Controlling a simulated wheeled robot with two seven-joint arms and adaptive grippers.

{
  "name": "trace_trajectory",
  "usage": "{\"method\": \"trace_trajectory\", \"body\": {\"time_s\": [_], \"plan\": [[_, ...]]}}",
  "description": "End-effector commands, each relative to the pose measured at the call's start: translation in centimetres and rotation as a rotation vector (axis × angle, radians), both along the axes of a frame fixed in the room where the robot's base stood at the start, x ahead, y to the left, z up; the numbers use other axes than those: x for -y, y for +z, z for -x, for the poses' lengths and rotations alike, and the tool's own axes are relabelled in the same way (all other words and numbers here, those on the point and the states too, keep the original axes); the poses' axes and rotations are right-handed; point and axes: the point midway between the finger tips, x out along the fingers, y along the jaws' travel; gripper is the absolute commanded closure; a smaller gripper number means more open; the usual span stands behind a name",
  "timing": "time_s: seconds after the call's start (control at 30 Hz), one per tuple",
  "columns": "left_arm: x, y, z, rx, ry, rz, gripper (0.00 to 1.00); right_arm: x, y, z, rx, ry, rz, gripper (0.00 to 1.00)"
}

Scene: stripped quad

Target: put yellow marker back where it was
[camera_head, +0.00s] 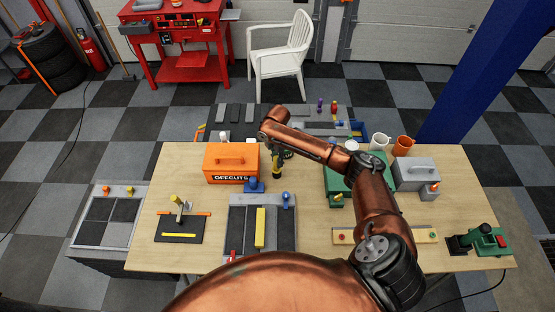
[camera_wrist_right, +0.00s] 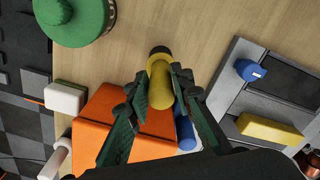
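The yellow marker (camera_wrist_right: 161,88), a yellow cylinder with a dark end, is between the fingers of my right gripper (camera_wrist_right: 163,95) in the right wrist view. The green finger pads press on both sides of it. In the head view my right gripper (camera_head: 278,160) points down over the table, just right of the orange OFFCUTS box (camera_head: 231,160), with the marker (camera_head: 276,170) roughly upright below it. Whether the marker's lower end touches the table I cannot tell. My left gripper is out of view.
A blue piece (camera_head: 254,186) stands in front of the box. A grey tray (camera_head: 233,205) nearby holds a yellow bar (camera_head: 261,228) and a blue knob (camera_head: 286,198). A black mat (camera_head: 165,226) lies left. A green box (camera_head: 336,186) and mugs (camera_head: 402,146) stand right.

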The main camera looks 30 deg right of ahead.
Motion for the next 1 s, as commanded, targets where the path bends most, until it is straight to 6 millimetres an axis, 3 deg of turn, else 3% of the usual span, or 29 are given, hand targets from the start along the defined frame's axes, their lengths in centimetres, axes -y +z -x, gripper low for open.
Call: {"method": "trace_trajectory", "body": {"time_s": [0.2, 0.57, 0.67, 1.0], "plan": [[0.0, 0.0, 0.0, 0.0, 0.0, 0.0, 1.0, 0.0, 0.1, 0.0, 0.0, 0.0, 0.0, 0.64], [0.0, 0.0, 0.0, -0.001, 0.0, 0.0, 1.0, 0.0, 0.8, 0.0, 0.002, 0.001, 0.0, 0.64], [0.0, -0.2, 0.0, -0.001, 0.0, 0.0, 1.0, 0.1, 2.1, -0.2, 0.004, 0.001, 0.001, 0.64], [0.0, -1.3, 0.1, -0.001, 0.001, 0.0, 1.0, 0.0, 9.2, -0.1, 0.003, 0.001, 0.001, 0.64]]}}
